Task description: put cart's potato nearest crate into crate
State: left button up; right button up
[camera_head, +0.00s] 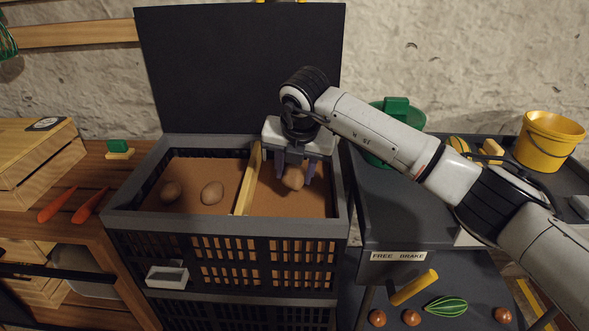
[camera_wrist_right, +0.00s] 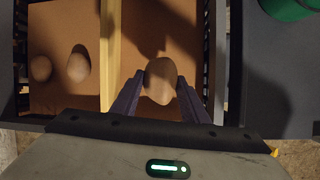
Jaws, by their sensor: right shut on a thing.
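A potato (camera_head: 293,178) is held between the fingers of my right gripper (camera_head: 296,172), inside the right compartment of the dark crate (camera_head: 228,225). The held potato also shows in the right wrist view (camera_wrist_right: 160,80), between the two fingers (camera_wrist_right: 158,95). I cannot tell whether it touches the crate's brown floor. Two more potatoes lie in the crate's left compartment, one at the left (camera_head: 171,191) and one nearer the divider (camera_head: 212,193). The grey cart (camera_head: 385,215) stands right of the crate. My left gripper is not in view.
A wooden divider (camera_head: 247,180) splits the crate, and its dark lid (camera_head: 240,70) stands open behind. A green bucket (camera_head: 378,155) and a yellow bucket (camera_head: 551,140) are on the cart. Two carrots (camera_head: 90,206) lie on the wooden table at left.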

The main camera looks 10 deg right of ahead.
jog(key=shift+f+b, duration=0.9)
jog(key=shift+f, duration=0.55)
jog(key=shift+f+b, duration=2.1)
jog(key=shift+f, duration=0.8)
dwell(0.5)
jog(key=o, duration=0.8)
jog(key=shift+c, duration=0.2)
